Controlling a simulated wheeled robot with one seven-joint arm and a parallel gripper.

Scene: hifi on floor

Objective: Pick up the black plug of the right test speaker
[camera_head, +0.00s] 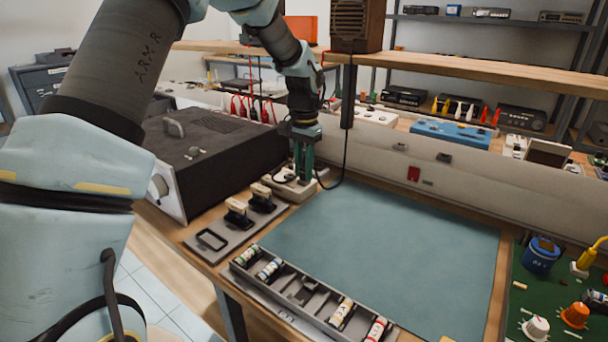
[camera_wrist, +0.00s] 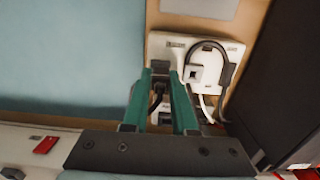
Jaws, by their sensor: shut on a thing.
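My gripper (camera_head: 304,178) has green fingers pointing down at the white power strip (camera_head: 288,190) at the back left corner of the mat. It also shows in the wrist view (camera_wrist: 161,80), shut on a small black plug (camera_wrist: 158,97) between the fingers. The fingers hide much of the plug, and I cannot tell whether it sits in a socket or clear of it. The strip (camera_wrist: 165,45) also bears a white plug (camera_wrist: 197,72) with a black cord looped beside it. The brown speaker (camera_head: 350,25) stands on the shelf, with a black cable (camera_head: 346,150) hanging below it.
A large black instrument (camera_head: 215,150) stands close left of the strip. A grey holder (camera_head: 212,240) and a grey tray with several small cylinders (camera_head: 310,302) lie in front. The blue-green mat (camera_head: 390,250) is clear. A low pale ledge (camera_head: 480,180) runs behind it.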

